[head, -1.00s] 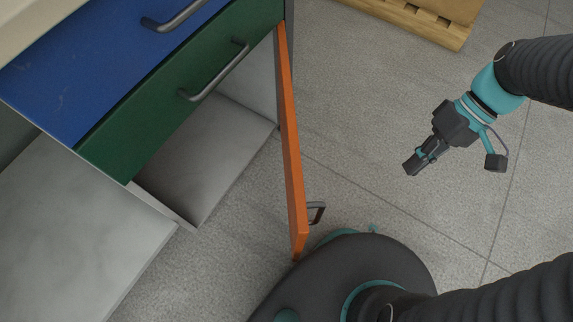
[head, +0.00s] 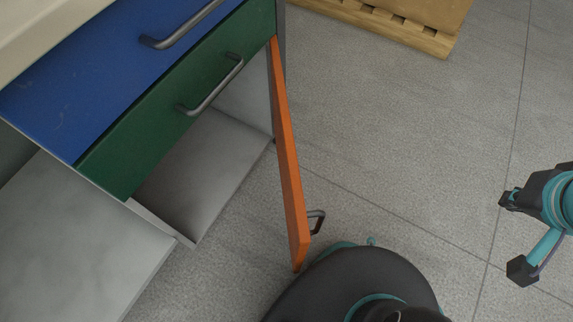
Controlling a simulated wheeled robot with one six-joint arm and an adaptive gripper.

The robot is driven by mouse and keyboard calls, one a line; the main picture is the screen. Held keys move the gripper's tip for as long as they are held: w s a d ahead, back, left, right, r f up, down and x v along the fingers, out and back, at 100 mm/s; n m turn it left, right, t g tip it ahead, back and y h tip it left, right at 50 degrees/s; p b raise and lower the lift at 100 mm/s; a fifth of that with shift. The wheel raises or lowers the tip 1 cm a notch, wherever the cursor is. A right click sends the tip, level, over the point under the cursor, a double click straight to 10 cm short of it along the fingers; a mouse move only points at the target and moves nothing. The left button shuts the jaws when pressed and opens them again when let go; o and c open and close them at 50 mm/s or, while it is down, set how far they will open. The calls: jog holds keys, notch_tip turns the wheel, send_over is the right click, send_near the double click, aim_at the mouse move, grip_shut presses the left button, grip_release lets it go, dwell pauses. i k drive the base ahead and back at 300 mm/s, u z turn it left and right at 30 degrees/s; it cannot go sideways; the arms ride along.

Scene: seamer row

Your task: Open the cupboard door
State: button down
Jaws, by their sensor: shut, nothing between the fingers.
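The orange cupboard door (head: 289,160) stands swung wide open, its edge turned toward me. Its dark handle (head: 317,220) shows on the right face near the free end. The open compartment (head: 205,160) below the green drawer looks empty in the part I see. My gripper (head: 503,200) is at the right edge of the head view, well to the right of the door and touching nothing. Its fingers are shut and empty.
A blue drawer (head: 100,75) and a green drawer (head: 170,115), both shut, sit above the compartment. A wooden pallet (head: 385,25) with a box lies at the top. Bare floor (head: 400,140) lies between the door and my gripper. My base is close to the door's free end.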

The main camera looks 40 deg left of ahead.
aim_at(299, 234)
jog(key=k, duration=0.95)
jog(key=u, duration=1.2)
jog(key=k, duration=0.7)
jog(key=z, duration=0.85)
jog(key=i, duration=0.5)
jog(key=u, duration=0.05)
